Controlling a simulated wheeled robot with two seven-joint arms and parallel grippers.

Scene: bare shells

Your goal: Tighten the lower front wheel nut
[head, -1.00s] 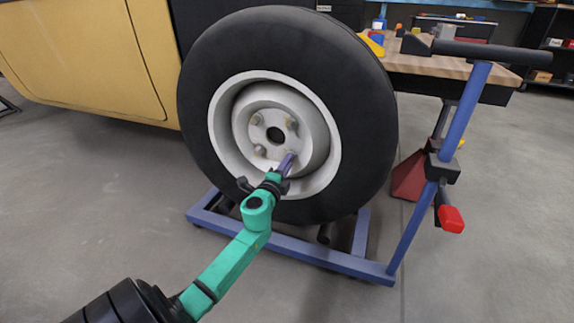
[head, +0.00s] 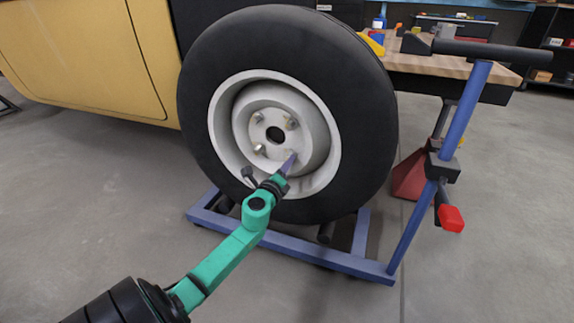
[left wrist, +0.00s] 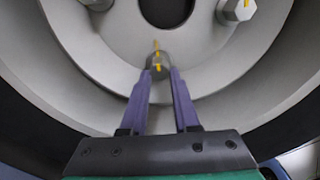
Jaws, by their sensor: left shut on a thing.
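The wheel (head: 345,150) has a black tyre and a pale rim, with hex nuts around a dark centre hole. My left gripper (head: 290,160) reaches the lower right nut, which its fingers hide in the head view. In the left wrist view the purple fingers (left wrist: 158,85) are closed around the sides of this grey nut (left wrist: 158,68). A yellow mark shows on the nut and another just above it. Other nuts show at the lower left (head: 259,150), upper left (head: 257,118) and upper right (head: 291,123). My right gripper is not in view.
The wheel stands over a blue wheel dolly (head: 320,258) with an upright post (head: 465,120) and a red-gripped lever (head: 450,218) at the right. A yellow vehicle body (head: 85,65) is at the left. A wooden bench (head: 430,65) stands behind. Floor at the left is clear.

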